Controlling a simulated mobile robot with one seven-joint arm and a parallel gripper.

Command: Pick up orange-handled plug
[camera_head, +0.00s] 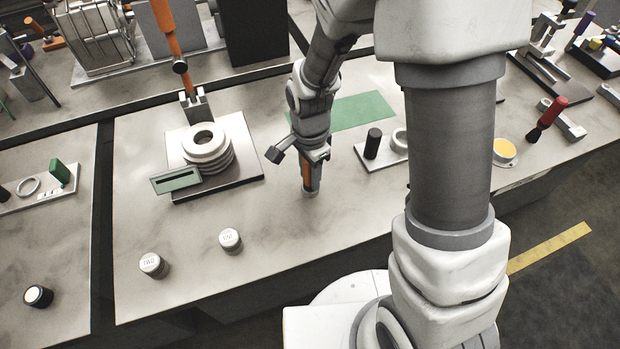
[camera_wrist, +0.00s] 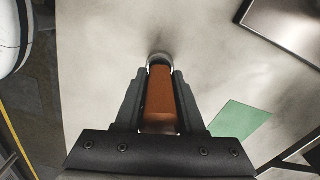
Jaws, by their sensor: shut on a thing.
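The orange-handled plug (camera_wrist: 160,95) is between the two fingers of my gripper (camera_wrist: 160,80) in the wrist view. The fingers are shut on its orange handle. A pale round end (camera_wrist: 160,58) of the plug shows beyond the fingertips. In the head view the plug (camera_head: 307,174) hangs upright below my gripper (camera_head: 314,160), its pale end low at or just above the bench top. I cannot tell whether that end touches the bench.
Two labelled caps (camera_head: 230,240) (camera_head: 153,265) stand in front. A green mat (camera_head: 350,111) lies behind; a small tray with a black cylinder (camera_head: 373,143) stands right.

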